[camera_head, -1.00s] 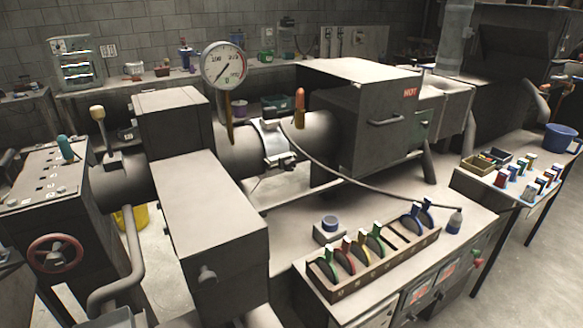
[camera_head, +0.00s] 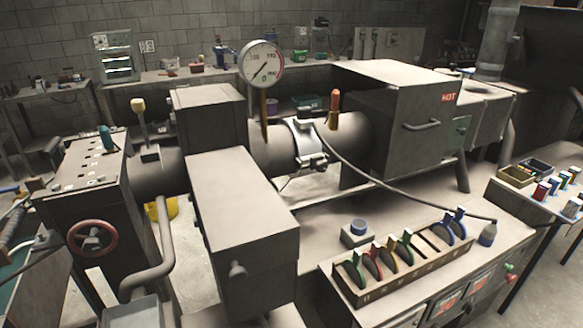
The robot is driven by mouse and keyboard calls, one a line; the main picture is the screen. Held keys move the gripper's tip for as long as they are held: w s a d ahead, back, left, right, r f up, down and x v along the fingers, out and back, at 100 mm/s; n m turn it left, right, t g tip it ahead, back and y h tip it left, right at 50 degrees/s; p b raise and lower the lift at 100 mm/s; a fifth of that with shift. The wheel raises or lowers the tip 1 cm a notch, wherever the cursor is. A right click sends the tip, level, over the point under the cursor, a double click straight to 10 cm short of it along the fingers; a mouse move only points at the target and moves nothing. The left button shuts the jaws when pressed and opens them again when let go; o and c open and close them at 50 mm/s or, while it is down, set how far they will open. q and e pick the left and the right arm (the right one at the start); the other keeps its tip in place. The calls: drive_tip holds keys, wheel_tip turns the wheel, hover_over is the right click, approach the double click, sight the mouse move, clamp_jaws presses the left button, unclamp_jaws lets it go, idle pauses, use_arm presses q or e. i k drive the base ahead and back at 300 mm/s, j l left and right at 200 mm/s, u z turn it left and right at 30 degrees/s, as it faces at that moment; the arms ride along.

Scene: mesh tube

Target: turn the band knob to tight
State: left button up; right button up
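A silver metal band (camera_head: 301,137) wraps around the dark horizontal tube (camera_head: 270,147) in the middle of the head view. Neither of my grippers is in view.
A dial gauge (camera_head: 261,64) stands just left of the band, and an orange-handled part (camera_head: 334,104) just right. A box marked HOT (camera_head: 395,95) stands further right. A large grey housing (camera_head: 240,200) is in front at left. A rack of coloured pieces (camera_head: 405,270) sits at the front right.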

sight(322, 166)
drive_tip(key=k+l+u, duration=0.1)
drive_tip(key=l+u, duration=0.35)
drive_tip(key=k+l+u, duration=0.1)
drive_tip(key=u, duration=0.35)
drive_tip(key=k+l+u, duration=0.25)
drive_tip(key=u, duration=0.15)
drive_tip(key=k+l, duration=0.1)
drive_tip(key=l, duration=0.1)
